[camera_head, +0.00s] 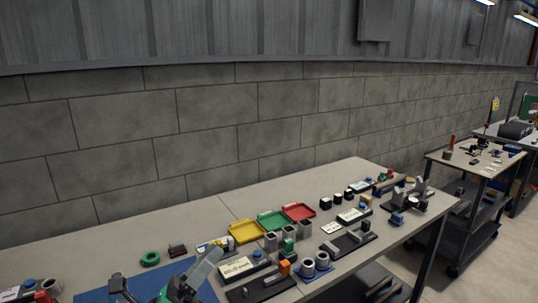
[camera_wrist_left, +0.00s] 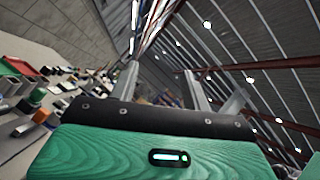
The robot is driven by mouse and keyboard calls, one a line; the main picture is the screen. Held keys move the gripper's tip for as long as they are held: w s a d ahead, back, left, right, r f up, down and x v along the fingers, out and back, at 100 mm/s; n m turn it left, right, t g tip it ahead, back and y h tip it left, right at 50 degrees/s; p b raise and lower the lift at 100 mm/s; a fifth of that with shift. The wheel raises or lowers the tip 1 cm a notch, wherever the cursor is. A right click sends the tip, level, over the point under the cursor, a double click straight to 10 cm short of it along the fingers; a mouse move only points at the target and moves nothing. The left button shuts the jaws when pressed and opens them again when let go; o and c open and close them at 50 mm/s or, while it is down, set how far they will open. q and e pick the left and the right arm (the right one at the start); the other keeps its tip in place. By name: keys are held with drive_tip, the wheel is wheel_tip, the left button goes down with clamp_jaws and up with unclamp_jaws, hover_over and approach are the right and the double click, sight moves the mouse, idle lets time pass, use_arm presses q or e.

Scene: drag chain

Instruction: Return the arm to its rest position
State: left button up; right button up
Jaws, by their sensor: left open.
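My left gripper (camera_head: 205,266) shows at the bottom edge of the head view, with a pale grey finger, a green body and dark parts. It is over the blue mat (camera_head: 92,295) near the front of the workbench (camera_head: 120,243). In the left wrist view my left gripper (camera_wrist_left: 165,75) has its two grey fingers apart, with nothing held between them. That view is tilted, with the ceiling and its lamps beyond the fingers and the bench at the left. Most of my left arm is out of frame. My right gripper is not in view.
Yellow (camera_head: 245,232), green (camera_head: 272,222) and red (camera_head: 299,212) trays stand mid-bench. Grey cylinders, blocks and dark fixtures crowd the bench to the right of my gripper. A green ring (camera_head: 150,259) lies left of it. A block wall (camera_head: 120,150) rises behind; a cart (camera_head: 475,170) stands at right.

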use_arm(q)
drive_tip(key=a+f+n+g+y, duration=0.1)
drive_tip(key=a+f+n+y, duration=0.5)
drive_tip(key=f+n+y, duration=0.45)
drive_tip(key=a+f+n+y, duration=0.6)
drive_tip(key=f+n+y, duration=0.15)
drive_tip(key=n, duration=0.65)
drive_tip(key=s+f+n+g+h, duration=0.1)
drive_tip(key=s+f+n+g, duration=1.05)
drive_tip(key=s+f, duration=0.8)
wheel_tip(320, 180, down, 30)
drive_tip(key=s+r+m+g, duration=0.1)
drive_tip(key=s+m+g, duration=0.1)
drive_tip(key=s+g, duration=0.1)
drive_tip(key=s+a+f, duration=0.1)
drive_tip(key=s+f, duration=0.8)
drive_tip(key=f, duration=0.1)
drive_tip(key=s+a+f, duration=0.2)
drive_tip(key=s+f, duration=0.8)
drive_tip(key=shift+a+f+g, duration=0.25)
drive_tip(key=shift+f+g, duration=0.1)
drive_tip(key=shift+g, duration=0.1)
